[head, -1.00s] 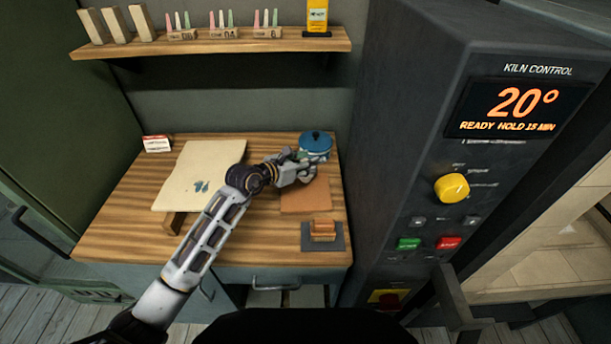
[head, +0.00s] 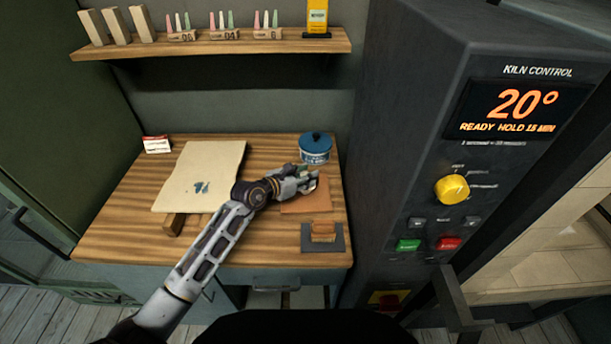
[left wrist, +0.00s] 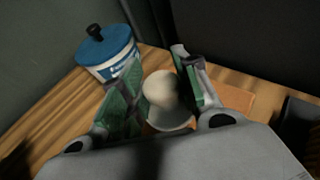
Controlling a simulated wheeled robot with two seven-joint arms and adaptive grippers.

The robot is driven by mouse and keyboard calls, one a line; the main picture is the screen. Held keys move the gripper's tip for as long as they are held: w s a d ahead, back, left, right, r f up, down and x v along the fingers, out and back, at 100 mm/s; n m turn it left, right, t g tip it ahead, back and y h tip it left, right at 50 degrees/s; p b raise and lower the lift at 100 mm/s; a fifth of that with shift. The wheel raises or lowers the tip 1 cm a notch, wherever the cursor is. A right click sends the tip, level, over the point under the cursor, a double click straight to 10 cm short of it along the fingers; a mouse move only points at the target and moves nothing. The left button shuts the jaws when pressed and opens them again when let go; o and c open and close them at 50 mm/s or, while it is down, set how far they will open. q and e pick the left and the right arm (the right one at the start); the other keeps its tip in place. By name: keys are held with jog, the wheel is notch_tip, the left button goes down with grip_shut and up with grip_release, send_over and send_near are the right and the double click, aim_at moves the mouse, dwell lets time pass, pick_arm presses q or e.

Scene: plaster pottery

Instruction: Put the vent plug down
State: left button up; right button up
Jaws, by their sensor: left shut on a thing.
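The vent plug (left wrist: 162,90) is a pale, rounded piece with a wider rim, seen in the left wrist view between my left gripper's two green-padded fingers. My left gripper (head: 310,181) is shut on it. In the head view the gripper is over the far part of a flat terracotta-coloured board (head: 318,203) on the bench, and the plug is mostly hidden by the fingers. The board also shows at the right in the left wrist view (left wrist: 238,99). I cannot tell whether the plug touches the board. My right gripper is not in view.
A blue-lidded pot (head: 315,150) stands just behind the gripper. A brown block on a dark pad (head: 337,243) lies in front of the board. A pale sheet (head: 195,175) lies on the bench (head: 125,218) at left. The kiln control cabinet (head: 400,130) rises close at right.

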pick_arm(q)
jog(key=shift+f, duration=0.1)
dwell(0.3)
jog(key=o, duration=1.1)
jog(key=v, duration=1.2)
jog(key=shift+b, duration=0.35)
